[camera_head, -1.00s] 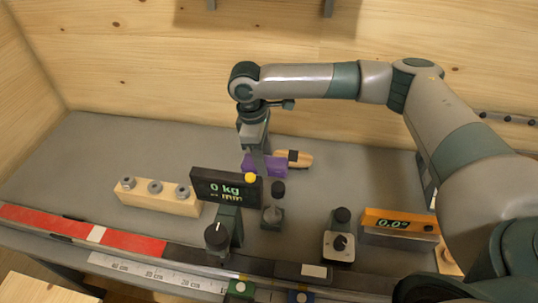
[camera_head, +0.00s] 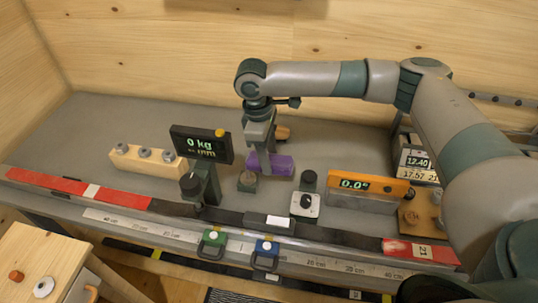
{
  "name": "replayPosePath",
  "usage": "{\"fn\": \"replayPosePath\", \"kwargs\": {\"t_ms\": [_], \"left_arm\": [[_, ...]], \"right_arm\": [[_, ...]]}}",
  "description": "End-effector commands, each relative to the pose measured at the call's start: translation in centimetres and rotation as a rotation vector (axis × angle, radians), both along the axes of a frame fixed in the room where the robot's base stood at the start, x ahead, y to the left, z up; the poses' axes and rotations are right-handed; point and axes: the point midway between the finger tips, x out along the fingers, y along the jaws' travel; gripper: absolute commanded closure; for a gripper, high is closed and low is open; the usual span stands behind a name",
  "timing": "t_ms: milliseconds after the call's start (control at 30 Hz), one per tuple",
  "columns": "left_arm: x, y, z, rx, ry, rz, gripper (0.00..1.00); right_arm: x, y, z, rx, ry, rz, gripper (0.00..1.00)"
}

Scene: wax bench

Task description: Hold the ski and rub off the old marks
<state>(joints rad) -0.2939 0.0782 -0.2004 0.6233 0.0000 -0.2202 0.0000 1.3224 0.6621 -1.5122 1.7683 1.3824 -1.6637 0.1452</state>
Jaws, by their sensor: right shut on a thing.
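The ski (camera_head: 180,206) lies lengthwise along the front of the bench, its ends red and its middle black. A white patch shows on its left red part, and a white label with "21" is on its right red end. I cannot make out old marks on it. My right gripper (camera_head: 262,150) reaches down over the bench and is shut on a purple block (camera_head: 274,165). My left gripper is not in view.
A dark display reading 0 kg (camera_head: 201,145) stands behind the ski. An orange gauge (camera_head: 370,184) is to the right. Green (camera_head: 212,243) and blue (camera_head: 265,256) clips hang at the ruler (camera_head: 140,226). A wooden block with knobs (camera_head: 148,162) is at left.

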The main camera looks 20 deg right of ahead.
Motion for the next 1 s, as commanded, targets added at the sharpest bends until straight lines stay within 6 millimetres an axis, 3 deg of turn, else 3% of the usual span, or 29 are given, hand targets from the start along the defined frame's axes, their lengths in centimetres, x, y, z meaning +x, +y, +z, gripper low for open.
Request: {"fn": "replayPosePath", "kwargs": {"t_ms": [567,1000], "left_arm": [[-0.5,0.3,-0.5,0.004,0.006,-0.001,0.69],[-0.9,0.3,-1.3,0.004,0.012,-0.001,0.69]], "right_arm": [[-3.3,1.0,1.3,0.022,-0.004,-0.268,0.75],[-9.8,1.7,4.0,0.016,0.001,-0.784,0.75]]}}
